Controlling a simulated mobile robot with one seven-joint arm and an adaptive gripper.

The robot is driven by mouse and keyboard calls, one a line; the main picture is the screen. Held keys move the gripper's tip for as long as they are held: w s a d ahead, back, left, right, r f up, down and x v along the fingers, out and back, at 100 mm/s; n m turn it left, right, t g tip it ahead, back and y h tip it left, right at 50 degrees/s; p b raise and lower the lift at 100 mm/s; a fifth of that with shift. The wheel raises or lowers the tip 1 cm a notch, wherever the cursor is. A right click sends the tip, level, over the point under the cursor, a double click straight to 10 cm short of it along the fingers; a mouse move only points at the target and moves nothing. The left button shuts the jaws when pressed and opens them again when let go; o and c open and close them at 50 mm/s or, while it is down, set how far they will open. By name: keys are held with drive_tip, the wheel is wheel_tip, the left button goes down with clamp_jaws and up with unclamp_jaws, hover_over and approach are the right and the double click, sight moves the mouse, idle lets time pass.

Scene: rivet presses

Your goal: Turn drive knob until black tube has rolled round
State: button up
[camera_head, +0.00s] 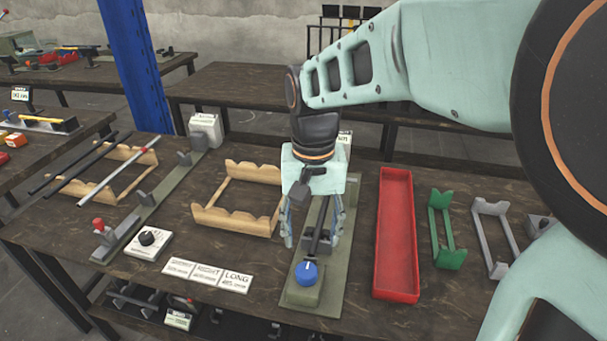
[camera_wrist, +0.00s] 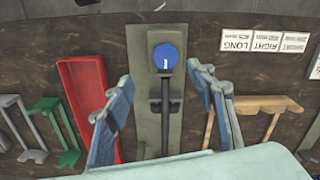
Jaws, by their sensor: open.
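The blue drive knob (camera_head: 306,273) sits at the near end of a green-grey base plate (camera_head: 331,287), with a pale mark on its face. It also shows in the wrist view (camera_wrist: 165,57). A black tube (camera_head: 322,228) lies along the plate behind the knob, in a dark support; the wrist view shows it too (camera_wrist: 173,125). My gripper (camera_head: 314,240) hangs above the tube with its fingers spread either side of it. It is open and empty, behind the knob and apart from it. The tube's far end is hidden by my gripper.
A red tray (camera_head: 414,230) stands right of the plate, with a green rack (camera_head: 434,230) beyond it. A wooden rack (camera_head: 231,217) stands left. Label cards (camera_head: 237,280) and a box with a black dial (camera_head: 148,244) lie front left. Rods rest on another wooden rack (camera_head: 124,192).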

sight(308, 272)
drive_tip(key=f, duration=0.3)
drive_tip(key=f+b, duration=0.1)
drive_tip(key=f, duration=0.3)
drive_tip(key=a+f+b, duration=0.1)
drive_tip(key=f, duration=0.3)
drive_tip(key=c, duration=1.2)
drive_tip(key=shift+o, duration=0.2)
drive_tip(key=shift+d+n, duration=0.1)
drive_tip(key=shift+n, duration=0.2)
drive_tip(key=shift+w+d+n+p, duration=0.1)
drive_tip(key=shift+n+p, duration=0.25)
drive_tip(key=shift+n, duration=2.35)
